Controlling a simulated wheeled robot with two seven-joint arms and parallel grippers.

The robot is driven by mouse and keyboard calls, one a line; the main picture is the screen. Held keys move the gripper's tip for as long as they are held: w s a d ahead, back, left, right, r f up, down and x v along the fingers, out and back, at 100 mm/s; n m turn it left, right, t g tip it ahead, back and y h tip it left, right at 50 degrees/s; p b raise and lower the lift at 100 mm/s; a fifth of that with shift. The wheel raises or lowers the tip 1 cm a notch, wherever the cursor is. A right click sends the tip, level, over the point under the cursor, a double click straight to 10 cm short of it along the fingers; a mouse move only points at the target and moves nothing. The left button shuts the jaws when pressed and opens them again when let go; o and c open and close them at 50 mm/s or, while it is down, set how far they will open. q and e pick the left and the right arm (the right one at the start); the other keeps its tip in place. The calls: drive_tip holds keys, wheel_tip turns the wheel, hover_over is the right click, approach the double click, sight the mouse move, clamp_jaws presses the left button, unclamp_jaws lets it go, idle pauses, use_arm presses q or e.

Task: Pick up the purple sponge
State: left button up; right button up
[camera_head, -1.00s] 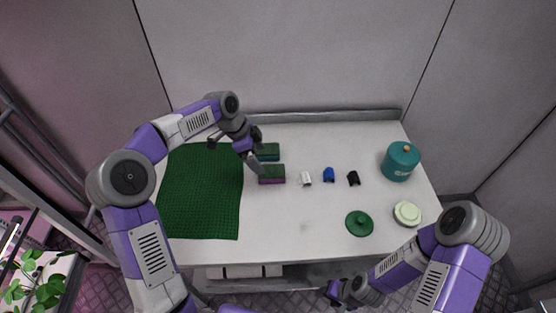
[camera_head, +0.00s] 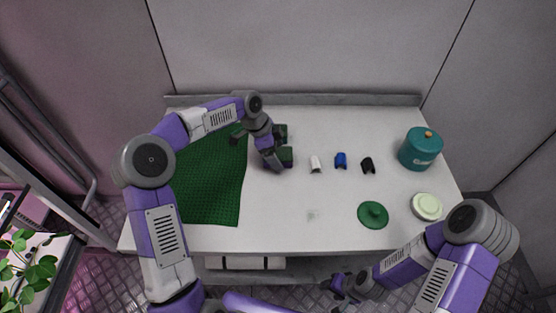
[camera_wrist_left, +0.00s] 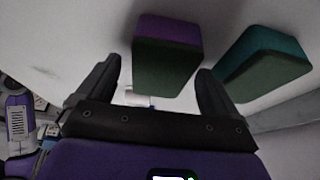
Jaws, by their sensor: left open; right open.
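The purple sponge (camera_head: 286,155) has a dark green face and lies on the white table, partly hidden by my left gripper (camera_head: 271,158) in the head view. In the left wrist view, the purple sponge (camera_wrist_left: 170,52) appears ahead of and between the two open fingers of my left gripper (camera_wrist_left: 157,78). I cannot tell whether they touch it. A teal and green sponge (camera_wrist_left: 266,62) sits beside it, outside the right-hand finger; it also shows behind in the head view (camera_head: 281,131). My right gripper (camera_head: 342,287) is open and empty by the table's front edge.
A green mat (camera_head: 212,185) covers the table's left part. White (camera_head: 316,164), blue (camera_head: 341,160) and black (camera_head: 367,165) small items stand right of the sponges. A teal pot (camera_head: 420,149), green lid (camera_head: 373,215) and pale round dish (camera_head: 426,206) are farther right.

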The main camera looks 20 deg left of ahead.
sight(278, 153)
use_arm(q)
drive_tip(key=shift+w+d+f, duration=0.1)
drive_tip(key=shift+d+f, duration=0.15)
drive_tip(key=shift+f, duration=0.4)
drive_tip(key=shift+f, duration=0.1)
drive_tip(key=shift+c, duration=0.2)
drive_tip(key=c, duration=1.1)
drive_tip(key=shift+o, duration=0.2)
wheel_tip(278, 153, up, 10)
drive_tip(key=p, duration=0.3)
